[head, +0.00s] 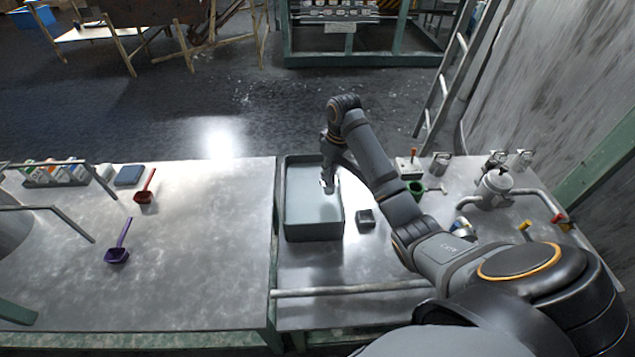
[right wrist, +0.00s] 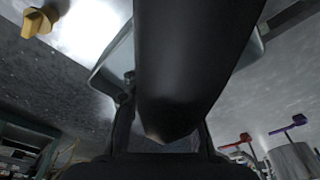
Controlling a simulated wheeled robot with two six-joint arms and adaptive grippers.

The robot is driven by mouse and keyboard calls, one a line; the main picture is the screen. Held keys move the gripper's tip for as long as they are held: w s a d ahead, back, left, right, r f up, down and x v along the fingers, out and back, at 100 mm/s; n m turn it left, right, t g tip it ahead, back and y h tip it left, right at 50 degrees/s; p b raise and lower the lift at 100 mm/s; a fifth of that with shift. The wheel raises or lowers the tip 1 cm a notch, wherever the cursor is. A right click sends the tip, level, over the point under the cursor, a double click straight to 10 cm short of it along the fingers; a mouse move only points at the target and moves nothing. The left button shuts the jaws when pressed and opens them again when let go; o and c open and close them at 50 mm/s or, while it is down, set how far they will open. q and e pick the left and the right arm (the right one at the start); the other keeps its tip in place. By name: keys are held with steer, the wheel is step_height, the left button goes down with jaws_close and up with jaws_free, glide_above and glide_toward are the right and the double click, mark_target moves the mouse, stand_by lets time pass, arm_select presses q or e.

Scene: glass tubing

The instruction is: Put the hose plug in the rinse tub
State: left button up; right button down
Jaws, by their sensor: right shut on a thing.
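The rinse tub (head: 312,232) is a grey rectangular tub with a pale inside, on the right-hand metal table. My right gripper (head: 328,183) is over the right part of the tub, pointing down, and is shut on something. In the head view the held thing is small and mostly hidden by the gripper. In the right wrist view a large dark tapered shape fills the middle; I take it for the held hose plug (right wrist: 185,75), but its outline is unclear. I cannot tell whether it touches the tub. My left gripper is not in view.
A small dark grey box (head: 367,218) stands right of the tub. A green cup (head: 415,190), a metal pot (head: 494,188) and pipes with coloured handles are farther right.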

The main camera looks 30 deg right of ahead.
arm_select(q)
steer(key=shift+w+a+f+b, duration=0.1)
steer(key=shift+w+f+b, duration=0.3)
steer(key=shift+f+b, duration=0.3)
arm_select(e)
steer(key=w+f, duration=0.6)
steer(key=f, duration=0.3)
steer(key=shift+w+d+f, duration=0.25)
steer(key=shift+d+f, duration=0.05)
steer(key=shift+f, duration=0.05)
steer(key=shift+f, duration=0.15)
steer(key=c, duration=1.1)
jaws_free()
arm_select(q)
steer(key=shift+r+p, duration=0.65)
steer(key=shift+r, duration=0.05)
arm_select(e)
steer(key=r, duration=0.4)
steer(key=s+r, duration=0.1)
steer(key=r, duration=0.7)
steer(key=shift+s+d+r, duration=0.1)
steer(key=shift+s+d, duration=0.2)
steer(key=shift+s, duration=0.1)
